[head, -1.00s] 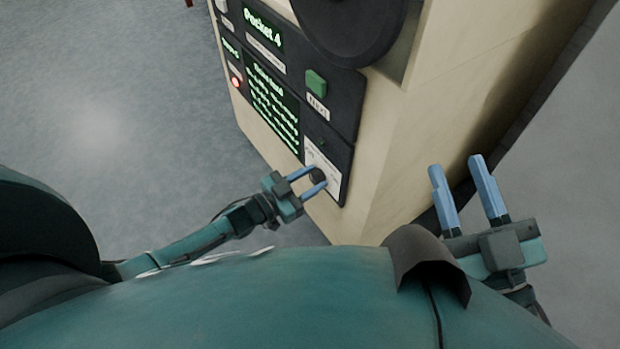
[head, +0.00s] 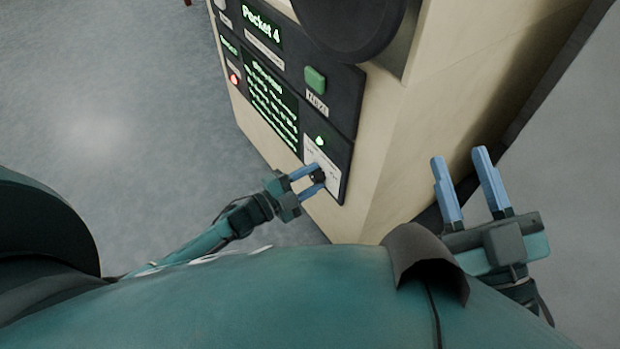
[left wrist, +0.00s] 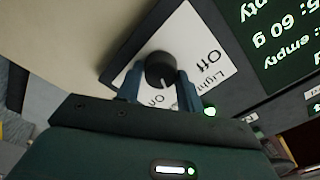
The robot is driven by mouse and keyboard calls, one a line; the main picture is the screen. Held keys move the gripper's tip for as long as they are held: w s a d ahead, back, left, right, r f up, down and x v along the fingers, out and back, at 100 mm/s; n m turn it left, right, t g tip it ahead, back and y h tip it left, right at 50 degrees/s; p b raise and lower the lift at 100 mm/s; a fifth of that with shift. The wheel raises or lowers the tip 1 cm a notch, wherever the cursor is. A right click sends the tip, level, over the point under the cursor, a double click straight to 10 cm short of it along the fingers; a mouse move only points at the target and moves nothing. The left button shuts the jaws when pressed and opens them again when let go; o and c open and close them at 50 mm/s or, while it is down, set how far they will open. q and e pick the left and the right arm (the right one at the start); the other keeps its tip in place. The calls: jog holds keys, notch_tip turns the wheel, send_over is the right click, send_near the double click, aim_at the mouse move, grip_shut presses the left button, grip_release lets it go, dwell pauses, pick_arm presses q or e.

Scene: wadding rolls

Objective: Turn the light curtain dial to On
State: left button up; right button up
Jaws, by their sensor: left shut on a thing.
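The light curtain dial is a round black knob (left wrist: 160,70) on a white label plate (left wrist: 187,36) in the left wrist view, with "Off" and "On" printed beside it. Its pale pointer mark faces the "On" print. In the head view the dial (head: 318,176) sits low on the panel. My left gripper (head: 321,177) is shut on the dial, one blue finger on each side. A small green lamp (head: 320,141) above the plate is lit, and it also glows in the left wrist view (left wrist: 210,112). My right gripper (head: 459,155) is open and empty, right of the machine's cream side.
The dark panel carries a green button (head: 315,80), a lit text screen (head: 270,98) and a red lamp (head: 234,79). A large dark round part (head: 345,20) juts out above. Grey floor (head: 120,120) lies open at left.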

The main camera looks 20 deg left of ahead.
pick_arm(q)
jog(key=shift+m, duration=1.1)
pick_arm(e)
jog(key=shift+r, duration=0.35)
jog(key=shift+d+r+n+y, duration=0.1)
jog(key=shift+r+n+y, duration=0.05)
jog(key=shift+n+y, duration=0.15)
pick_arm(q)
jog(key=o, duration=1)
jog(key=shift+s+a, duration=0.3)
jog(key=shift+s, duration=0.15)
jog(key=shift+p+v, duration=1.6)
jog(key=shift+v, duration=4.45)
pick_arm(e)
jog(key=shift+s+f+m+g+h, duration=0.25)
jog(key=shift+f+m+h, duration=0.15)
jog(key=shift+f+h, duration=0.25)
jog(key=shift+s+f+m+g+h, duration=0.25)
jog(key=shift+f+m+h, duration=0.15)
jog(key=shift+f+h, duration=0.25)
jog(key=shift+w+f, duration=0.1)
